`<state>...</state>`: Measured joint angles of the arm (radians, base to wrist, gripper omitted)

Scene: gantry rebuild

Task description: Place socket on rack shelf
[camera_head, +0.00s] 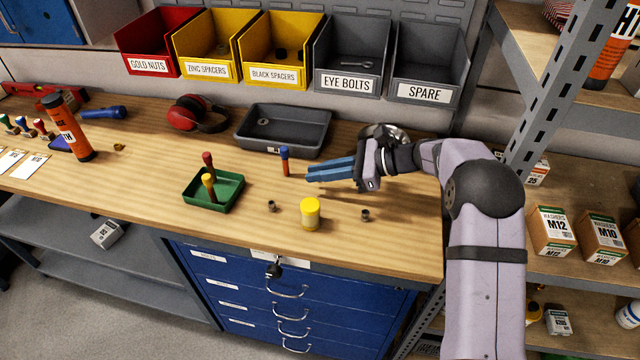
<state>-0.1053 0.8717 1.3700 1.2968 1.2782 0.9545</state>
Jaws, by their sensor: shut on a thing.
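My gripper (312,174) is over the right part of the bench, its blue fingers pointing left. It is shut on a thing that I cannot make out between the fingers. Two small dark metal pieces that look like sockets stand on the wood: one socket (271,206) left of a yellow-capped jar and another socket (365,214) right of it. Both are in front of my gripper and apart from it. The rack (546,128) stands at the right, with a wooden middle shelf (541,268) holding boxes.
A blue-topped driver (285,160) stands just left of my fingertips. The yellow-capped jar (311,213), a green tray (232,190) with two drivers and a grey tray (320,140) stand nearby. Washer boxes (551,231) fill much of the rack shelf; the grey upright borders it.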

